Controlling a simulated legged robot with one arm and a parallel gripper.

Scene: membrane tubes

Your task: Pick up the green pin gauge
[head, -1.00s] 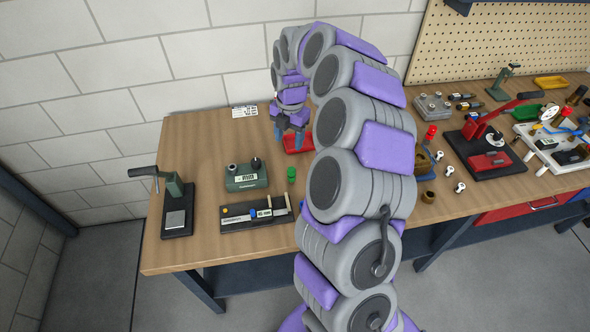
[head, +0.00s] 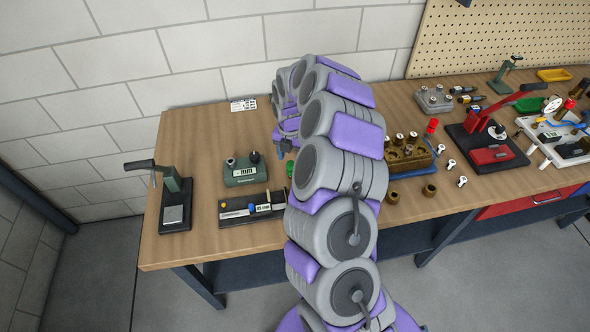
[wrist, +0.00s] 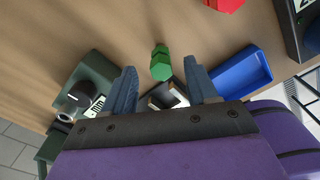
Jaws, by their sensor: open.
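The green pin gauge (wrist: 161,63) is a small green piece on the wooden bench. In the wrist view it shows just past my fingertips, in line with the gap between them. In the head view a green piece (head: 290,168) shows at the edge of my arm, partly hidden by it. My gripper (wrist: 161,72) is open, with one blue finger on each side and nothing held. In the head view my gripper (head: 283,145) is over the bench, mostly covered by my arm links.
A dark green gauge block device (head: 245,170) stands left of the green piece, and a black tray (head: 250,208) lies in front. The wrist view shows a blue tray (wrist: 242,73) at right and a red object (wrist: 224,4) at top. A brown block (head: 408,155) holds several parts.

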